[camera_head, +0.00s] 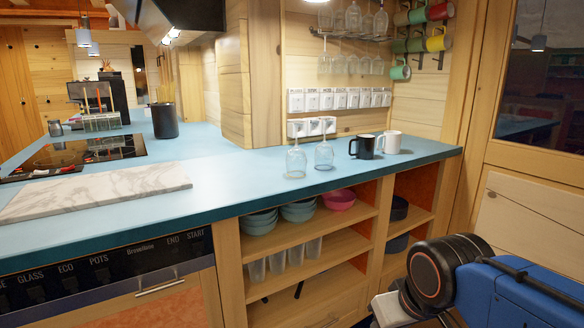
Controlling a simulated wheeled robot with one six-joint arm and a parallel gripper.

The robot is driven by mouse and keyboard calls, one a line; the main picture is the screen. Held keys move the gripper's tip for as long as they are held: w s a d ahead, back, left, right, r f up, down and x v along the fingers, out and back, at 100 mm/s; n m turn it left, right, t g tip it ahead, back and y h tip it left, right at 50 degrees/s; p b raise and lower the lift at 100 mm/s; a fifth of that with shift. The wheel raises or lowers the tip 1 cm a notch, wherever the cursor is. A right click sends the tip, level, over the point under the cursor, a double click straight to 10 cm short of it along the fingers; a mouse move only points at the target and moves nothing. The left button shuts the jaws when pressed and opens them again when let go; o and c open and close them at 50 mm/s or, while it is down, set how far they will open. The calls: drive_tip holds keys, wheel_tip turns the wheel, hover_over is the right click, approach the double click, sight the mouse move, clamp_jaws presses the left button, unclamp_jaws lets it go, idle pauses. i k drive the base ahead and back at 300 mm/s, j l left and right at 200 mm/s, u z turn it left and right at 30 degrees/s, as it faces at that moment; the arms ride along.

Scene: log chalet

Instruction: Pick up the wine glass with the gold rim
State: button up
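Two clear wine glasses stand upside down on the blue counter (225,185), side by side: a left glass (296,163) and a right glass (324,155). More clear stemmed glasses (353,64) hang and stand at the wall rack above. A gold rim cannot be made out on any of them at this size. Part of my blue arm (510,295) with a black and orange joint shows at the bottom right, in front of and below the counter. My gripper is not in view.
A black mug (365,146) and a white mug (391,142) stand right of the two glasses. A marble board (100,190) lies on the left. Bare counter lies between board and glasses. Open shelves below hold bowls (298,210) and tumblers. Coloured mugs (436,43) hang at upper right.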

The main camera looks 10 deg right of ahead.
sight(297, 159)
drive_tip(key=i+j+z, duration=0.1)
drive_tip(key=i+j, duration=0.2)
drive_tip(key=i+j+z, duration=0.1)
drive_tip(key=i+j, duration=0.15)
drive_tip(key=j, duration=0.25)
drive_tip(key=i+j+z, duration=0.1)
drive_tip(key=i+j, duration=0.15)
drive_tip(key=j, duration=0.15)
drive_tip(key=z, duration=1.35)
